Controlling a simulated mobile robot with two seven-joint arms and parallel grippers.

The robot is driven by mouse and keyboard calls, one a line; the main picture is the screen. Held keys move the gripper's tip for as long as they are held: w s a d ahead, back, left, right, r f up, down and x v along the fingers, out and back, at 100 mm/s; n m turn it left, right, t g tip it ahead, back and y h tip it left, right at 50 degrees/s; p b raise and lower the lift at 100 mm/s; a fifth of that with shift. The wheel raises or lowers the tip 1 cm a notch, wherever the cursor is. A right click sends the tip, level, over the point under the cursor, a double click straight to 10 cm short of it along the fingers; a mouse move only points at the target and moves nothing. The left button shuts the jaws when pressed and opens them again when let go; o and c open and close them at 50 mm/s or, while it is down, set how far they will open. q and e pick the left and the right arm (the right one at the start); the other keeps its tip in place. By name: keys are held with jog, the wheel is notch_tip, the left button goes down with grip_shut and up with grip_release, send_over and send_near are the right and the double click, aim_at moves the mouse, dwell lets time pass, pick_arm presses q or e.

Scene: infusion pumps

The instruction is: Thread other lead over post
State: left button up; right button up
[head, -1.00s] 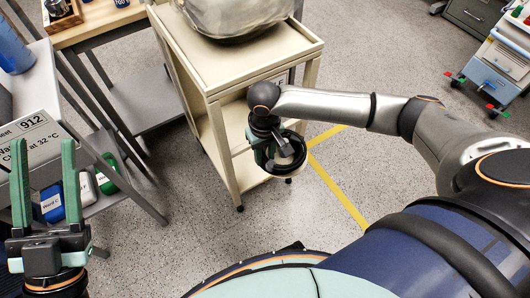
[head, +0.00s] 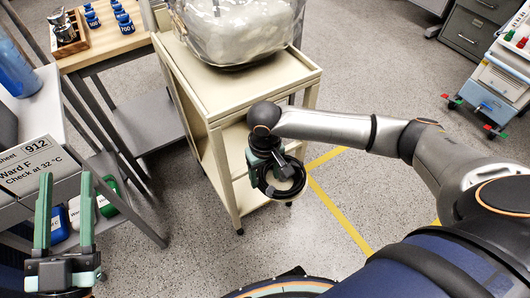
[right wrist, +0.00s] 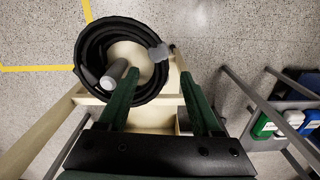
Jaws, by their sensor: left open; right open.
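A coiled black lead (right wrist: 84,57) shows in the right wrist view, just beyond my right gripper. A short grey post (right wrist: 113,76) shows inside the ring of the coil, near its lower left, partly behind a finger. A pale clip or tag (right wrist: 159,53) is on the coil's right side. My right gripper (right wrist: 158,76) is open; its left finger overlaps the coil in the picture, and I cannot tell whether they touch. In the head view, my right gripper (head: 266,180) is beside the black coil (head: 298,186), at the cart's side. My left gripper (head: 66,195) is open and empty, at lower left.
A cream cart (head: 222,98) with a bagged, rounded object (head: 235,35) on top stands before me. A grey rack (head: 150,235) with a sign (head: 38,165) and bottles is at left. Floor at right of the cart is open.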

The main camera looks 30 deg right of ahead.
notch_tip(320, 180, up, 6)
jog(key=shift+r+p, duration=0.1)
jog(key=shift+p, duration=1)
pick_arm(q)
notch_tip(320, 180, down, 23)
jog(key=s+a+n+g+y+p, duration=0.1)
jog(key=n+g+y, duration=0.3)
jog(key=g, duration=0.5)
jog(key=shift+s+n+y+p, duration=0.35)
jog(key=shift+s+n+y, duration=0.05)
jog(key=shift+y, duration=0.4)
pick_arm(e)
notch_tip(320, 180, up, 4)
jog(key=shift+r, duration=0.2)
